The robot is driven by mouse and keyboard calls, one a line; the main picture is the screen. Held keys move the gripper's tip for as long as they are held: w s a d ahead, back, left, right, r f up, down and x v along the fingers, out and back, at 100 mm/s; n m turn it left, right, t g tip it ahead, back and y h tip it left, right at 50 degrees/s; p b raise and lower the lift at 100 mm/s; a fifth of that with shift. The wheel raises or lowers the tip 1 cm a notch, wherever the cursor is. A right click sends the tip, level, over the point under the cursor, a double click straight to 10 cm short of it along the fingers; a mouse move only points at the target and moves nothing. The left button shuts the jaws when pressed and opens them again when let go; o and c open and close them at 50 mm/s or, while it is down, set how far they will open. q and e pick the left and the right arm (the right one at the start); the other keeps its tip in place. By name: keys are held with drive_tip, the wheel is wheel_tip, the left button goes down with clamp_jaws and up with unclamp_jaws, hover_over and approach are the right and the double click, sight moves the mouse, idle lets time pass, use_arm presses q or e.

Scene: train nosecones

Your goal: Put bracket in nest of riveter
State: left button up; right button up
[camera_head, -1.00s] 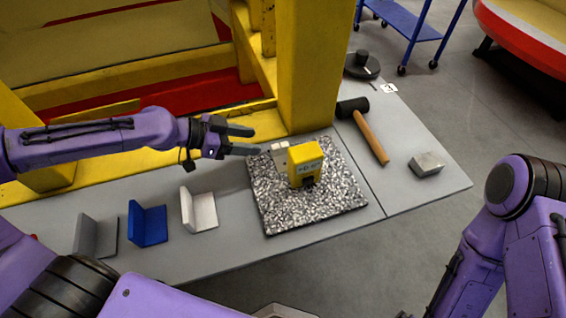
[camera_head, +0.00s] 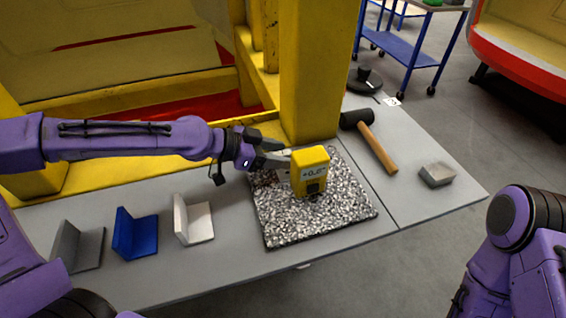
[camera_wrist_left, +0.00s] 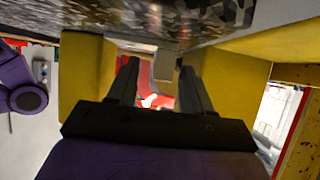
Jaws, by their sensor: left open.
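Three L-shaped brackets stand in a row on the grey table: dark grey (camera_head: 78,250), blue (camera_head: 135,236) and white (camera_head: 196,222). A yellow boxy device with a small display (camera_head: 311,171), perhaps the riveter, stands on a black-and-white speckled plate (camera_head: 280,228). My left gripper (camera_head: 288,155) is open at the left side of this device, above the plate. It hides most of a pale block there. In the left wrist view, a pale grey piece (camera_wrist_left: 164,66) shows between the open fingers; I cannot tell whether they touch it. My right arm shows at the right, its gripper out of frame.
A yellow post (camera_head: 312,80) rises close behind the plate. A mallet (camera_head: 377,145) and a grey block (camera_head: 437,174) lie on the table to the right. A blue cart (camera_head: 412,50) stands beyond.

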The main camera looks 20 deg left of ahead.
use_arm(q)
clamp_jaws()
drive_tip(key=shift+r, duration=0.1)
